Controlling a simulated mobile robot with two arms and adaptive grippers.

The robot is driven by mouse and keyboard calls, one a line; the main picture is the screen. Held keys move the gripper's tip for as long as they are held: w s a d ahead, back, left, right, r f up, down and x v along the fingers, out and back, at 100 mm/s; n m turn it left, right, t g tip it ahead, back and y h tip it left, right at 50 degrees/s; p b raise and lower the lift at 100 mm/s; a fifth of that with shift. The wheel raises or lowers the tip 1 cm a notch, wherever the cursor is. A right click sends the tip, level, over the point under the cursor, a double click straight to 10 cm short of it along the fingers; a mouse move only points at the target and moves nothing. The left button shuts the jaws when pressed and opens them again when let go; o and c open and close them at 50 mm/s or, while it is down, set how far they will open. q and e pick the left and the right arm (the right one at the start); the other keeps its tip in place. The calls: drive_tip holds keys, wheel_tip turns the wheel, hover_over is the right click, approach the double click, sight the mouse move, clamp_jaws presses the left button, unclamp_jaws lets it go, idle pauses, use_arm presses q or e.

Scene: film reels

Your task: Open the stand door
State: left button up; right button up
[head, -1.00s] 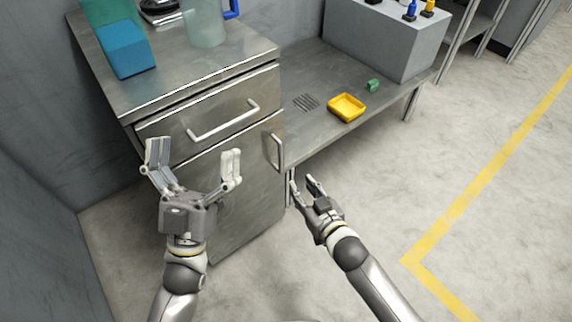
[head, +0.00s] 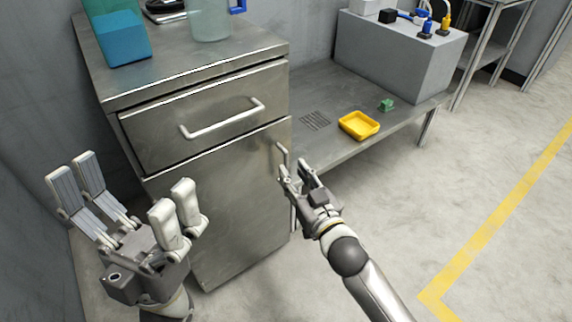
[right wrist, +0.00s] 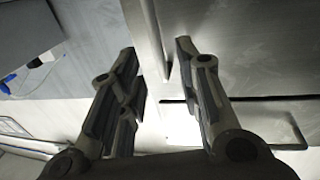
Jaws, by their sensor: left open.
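The stand is a grey metal cabinet with a drawer (head: 200,115) above and a door (head: 235,205) below. The door looks shut, flush with the front. Its upright handle (head: 281,152) is at the door's upper right edge, its lower part hidden by my right gripper (head: 294,169). That gripper is open at the handle. In the right wrist view a bar that looks like the handle (right wrist: 155,35) shows between the spread fingertips; contact is unclear. My left gripper (head: 122,195) is open and empty, left of the stand's front.
The drawer has a bar handle (head: 222,118). A blue box (head: 123,40) and a clear jug (head: 210,22) stand on the stand's top. A low metal bench (head: 345,92) on the right holds a yellow tray (head: 359,125) and a grey block (head: 395,55). Floor to the right is clear.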

sight(287, 163)
drive_tip(key=shift+b+x, duration=0.75)
drive_tip(key=shift+x, duration=1.95)
clamp_jaws()
